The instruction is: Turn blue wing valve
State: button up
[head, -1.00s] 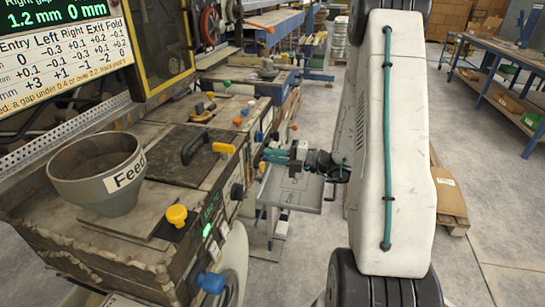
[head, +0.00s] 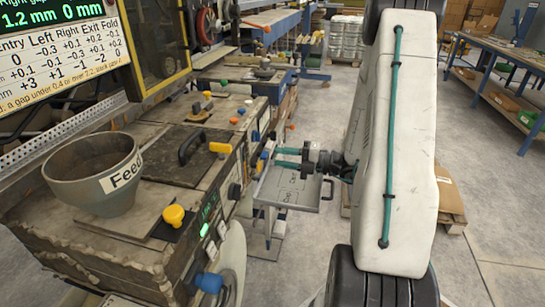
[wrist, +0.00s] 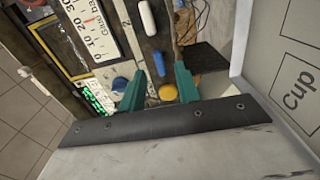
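Several blue fittings show on the machine's side, and I cannot tell for sure which is the wing valve. A large blue knob (head: 210,282) is at the near lower corner. A yellow knob (wrist: 168,92) and a blue cylinder (wrist: 159,62) show between the fingers. Nothing is held.
A grey tray marked "Cup" (head: 305,190) stands just below my gripper. The Feed cup (head: 93,178) and a black handle (head: 192,146) are on the machine top. A yellow knob (head: 174,215) is at its near edge.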

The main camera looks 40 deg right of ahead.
jog(key=v, duration=0.3)
jog(key=shift+s+d, duration=0.2)
dwell(0.4)
